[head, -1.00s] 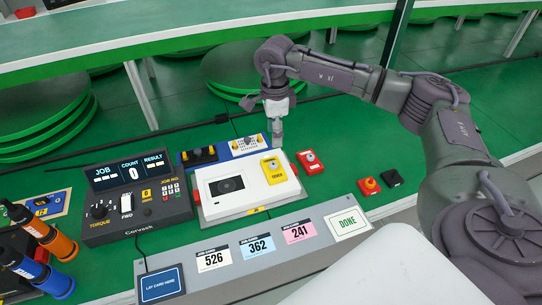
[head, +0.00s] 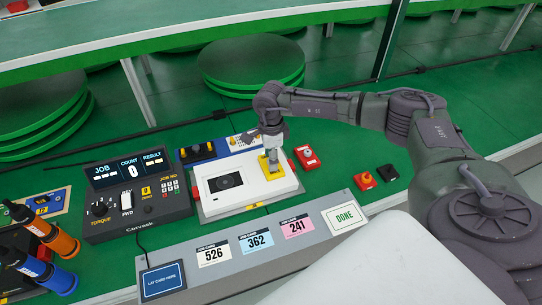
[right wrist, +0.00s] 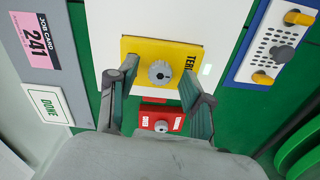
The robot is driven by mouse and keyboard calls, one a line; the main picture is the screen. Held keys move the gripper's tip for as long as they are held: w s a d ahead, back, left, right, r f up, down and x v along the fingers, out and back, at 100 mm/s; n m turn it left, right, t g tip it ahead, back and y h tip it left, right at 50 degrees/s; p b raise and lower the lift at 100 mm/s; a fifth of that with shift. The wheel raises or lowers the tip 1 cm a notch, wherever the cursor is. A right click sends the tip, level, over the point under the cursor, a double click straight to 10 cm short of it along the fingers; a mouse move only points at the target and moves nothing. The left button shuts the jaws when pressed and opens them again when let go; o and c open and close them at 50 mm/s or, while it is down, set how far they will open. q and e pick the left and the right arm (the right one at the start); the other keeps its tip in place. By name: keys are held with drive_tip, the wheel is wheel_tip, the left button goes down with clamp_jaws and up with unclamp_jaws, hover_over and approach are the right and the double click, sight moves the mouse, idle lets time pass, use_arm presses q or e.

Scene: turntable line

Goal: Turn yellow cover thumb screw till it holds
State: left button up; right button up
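The yellow cover (head: 262,169) lies on the right part of the white unit (head: 211,204). In the right wrist view the yellow cover (right wrist: 138,50) carries a grey knurled thumb screw (right wrist: 160,73) in its middle. My right gripper (head: 271,158) points down over the cover in the head view and hides the screw there. In the right wrist view my right gripper (right wrist: 160,84) is open, with one finger on either side of the screw and a gap to each. I cannot tell how far its tips are above the cover. My left gripper is in no view.
A red block (head: 307,157) stands right of the unit. A blue tray (head: 238,144) lies behind it and a torque controller (head: 130,218) stands left. Job cards and a DONE card (head: 345,216) lie on the grey front ledge. Orange and blue tools stand far left.

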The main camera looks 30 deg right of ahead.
clamp_jaws()
drive_tip(key=shift+m, duration=0.3)
drive_tip(key=shift+m, duration=0.3)
drive_tip(key=m+b, duration=0.1)
drive_tip(key=m, duration=0.3)
drive_tip(key=shift+m, duration=0.3)
drive_tip(key=m, duration=0.6)
drive_tip(key=shift+b, duration=0.3)
idle(0.3)
drive_tip(key=shift+o, duration=0.5)
unclamp_jaws()
